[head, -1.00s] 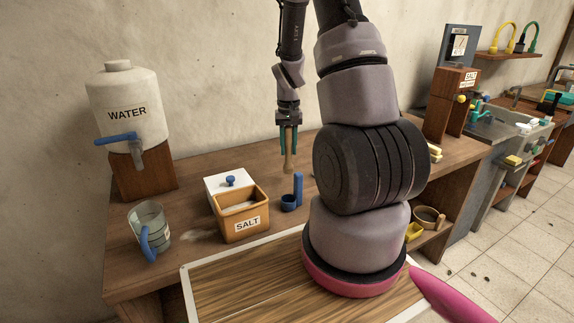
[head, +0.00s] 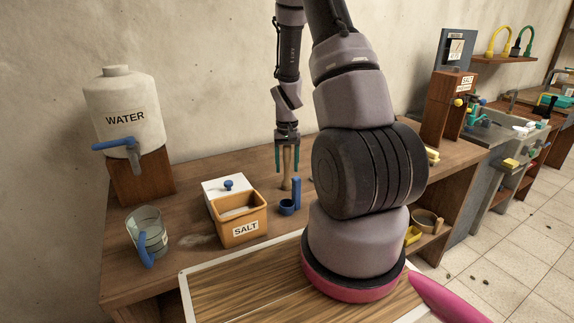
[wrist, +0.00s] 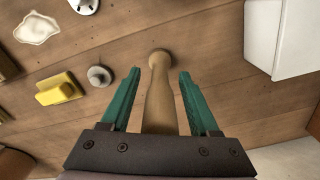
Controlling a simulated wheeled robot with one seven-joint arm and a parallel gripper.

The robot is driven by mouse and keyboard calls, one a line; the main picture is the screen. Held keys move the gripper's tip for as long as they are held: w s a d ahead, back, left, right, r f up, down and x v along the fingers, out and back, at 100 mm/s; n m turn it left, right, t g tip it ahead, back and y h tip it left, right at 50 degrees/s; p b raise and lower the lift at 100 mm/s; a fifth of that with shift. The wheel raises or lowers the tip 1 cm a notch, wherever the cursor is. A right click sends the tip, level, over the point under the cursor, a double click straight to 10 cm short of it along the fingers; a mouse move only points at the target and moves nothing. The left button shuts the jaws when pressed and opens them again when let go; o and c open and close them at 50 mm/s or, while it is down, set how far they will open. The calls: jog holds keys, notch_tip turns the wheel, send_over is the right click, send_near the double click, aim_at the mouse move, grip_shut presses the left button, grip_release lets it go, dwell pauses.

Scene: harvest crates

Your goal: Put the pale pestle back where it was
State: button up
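The pale wooden pestle (head: 287,170) stands upright on the wooden worktop, its lower end on or very near the boards. In the wrist view the pestle (wrist: 158,92) runs between my two teal fingers, with its rounded end away from my palm. My gripper (head: 288,168) is around the pestle from above. In the wrist view my gripper (wrist: 160,73) is open, with a gap on each side between finger and pestle. The pestle's upper end is hidden by the gripper.
A blue scoop (head: 288,206) stands close in front of the pestle. The salt box (head: 240,218), white box (head: 222,187), glass jug (head: 150,235) and water tank (head: 125,115) are left. The wrist view shows a yellow object (wrist: 57,91), grey knob (wrist: 98,76) and white box (wrist: 292,38).

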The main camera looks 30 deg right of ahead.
notch_tip(320, 180, up, 12)
jog(key=shift+r, duration=0.2)
jog(key=s+a+r+t, duration=0.2)
jog(key=s+a+r, duration=0.2)
jog(key=s+r, duration=0.2)
jog(key=s+a+r+t+y, duration=0.1)
jog(key=s+a+r, duration=0.4)
jog(key=r, duration=0.6)
jog(key=s+a+r+t+y, duration=0.1)
jog(key=s+a+r+t, duration=0.3)
jog(key=s+r, duration=0.4)
jog(key=shift+s+a+r, duration=0.2)
jog(key=shift+s, duration=0.15)
